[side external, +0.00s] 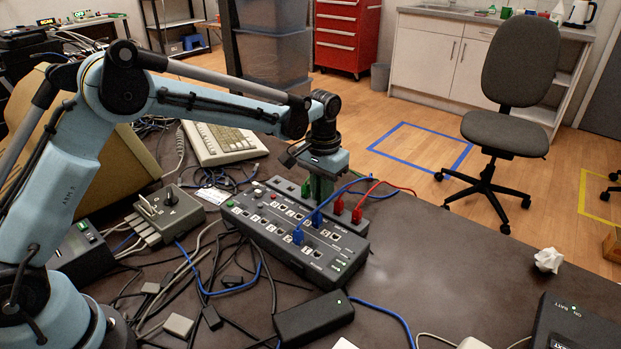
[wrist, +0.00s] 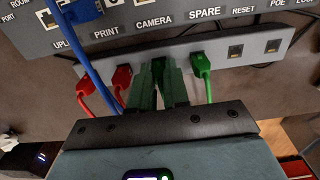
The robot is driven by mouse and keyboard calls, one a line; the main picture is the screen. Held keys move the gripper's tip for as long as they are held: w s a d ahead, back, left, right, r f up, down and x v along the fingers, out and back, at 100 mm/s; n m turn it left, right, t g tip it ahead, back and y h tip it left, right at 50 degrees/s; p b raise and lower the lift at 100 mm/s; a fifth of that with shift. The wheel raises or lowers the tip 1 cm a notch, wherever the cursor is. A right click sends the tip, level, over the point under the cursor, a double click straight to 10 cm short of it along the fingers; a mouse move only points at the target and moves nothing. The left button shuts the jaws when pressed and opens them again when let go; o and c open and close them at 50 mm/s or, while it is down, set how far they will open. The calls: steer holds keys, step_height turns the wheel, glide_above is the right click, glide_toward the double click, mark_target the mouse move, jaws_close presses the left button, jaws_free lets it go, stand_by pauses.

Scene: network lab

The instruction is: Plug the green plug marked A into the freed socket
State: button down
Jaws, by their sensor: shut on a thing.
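My gripper (wrist: 162,66) points at the grey socket strip (wrist: 218,50) along the panel's edge. Its dark green fingers are closed together at the tips, on what looks like a green plug; the fingers hide most of it and no mark A is readable. In the side view my gripper (side external: 319,196) is low over the back edge of the black panel (side external: 265,222). Another green plug (wrist: 203,65) sits in the strip just right of the fingers, its green cable running toward me. It also shows beside the gripper in the side view (side external: 306,188).
Two red plugs (wrist: 121,78) with red cables sit in the strip left of my fingers. Blue cables (wrist: 92,58) cross close by on the left. Two empty sockets (wrist: 236,52) lie to the right. Loose cables and a black adapter (side external: 313,317) lie in front of the panel.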

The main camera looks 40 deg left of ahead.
steer(key=shift+r, duration=0.15)
steer(key=shift+r, duration=1.95)
steer(key=c, duration=1.8)
jaws_free()
jaws_close()
